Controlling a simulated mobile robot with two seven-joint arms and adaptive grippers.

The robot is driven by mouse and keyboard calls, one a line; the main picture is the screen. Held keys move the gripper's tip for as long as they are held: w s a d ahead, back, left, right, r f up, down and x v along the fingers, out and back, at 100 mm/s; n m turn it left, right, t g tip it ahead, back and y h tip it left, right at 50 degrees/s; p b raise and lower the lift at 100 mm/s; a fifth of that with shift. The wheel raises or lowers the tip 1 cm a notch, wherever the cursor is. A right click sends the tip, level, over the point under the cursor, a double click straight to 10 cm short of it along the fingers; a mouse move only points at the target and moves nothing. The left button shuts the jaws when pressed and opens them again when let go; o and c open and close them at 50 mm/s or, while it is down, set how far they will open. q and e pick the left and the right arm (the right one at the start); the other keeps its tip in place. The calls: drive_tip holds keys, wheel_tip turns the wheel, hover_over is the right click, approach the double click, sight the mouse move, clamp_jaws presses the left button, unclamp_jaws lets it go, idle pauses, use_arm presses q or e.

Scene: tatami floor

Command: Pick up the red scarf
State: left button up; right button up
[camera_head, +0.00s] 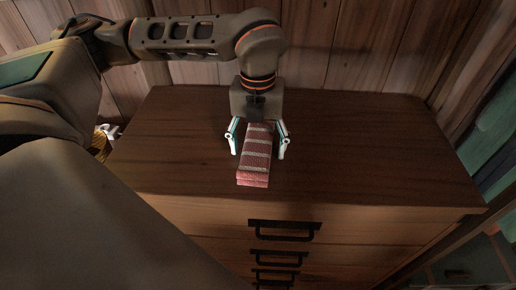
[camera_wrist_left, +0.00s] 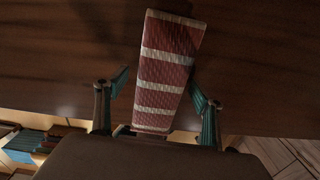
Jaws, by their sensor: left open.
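The red scarf (camera_head: 256,158) is folded into a long flat bundle with pale stripes. It lies on top of a dark wooden dresser (camera_head: 360,150), its near end close to the front edge. It also shows in the left wrist view (camera_wrist_left: 168,75), between the two fingers. My left gripper (camera_head: 258,147) points down over the scarf, open, with one finger on each side. I see a gap between each finger and the scarf in the head view. The far end of the scarf is hidden under the gripper. My right gripper is in neither view.
The dresser front has several drawers with black handles (camera_head: 285,230). A plank wall (camera_head: 350,50) stands behind the dresser. The dresser top is clear left and right of the scarf. A green piece of furniture (camera_head: 490,140) stands at the right.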

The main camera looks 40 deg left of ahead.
use_arm(q)
drive_tip(key=c, duration=1.2)
drive_tip(key=shift+c, duration=0.2)
drive_tip(key=shift+r, duration=0.15)
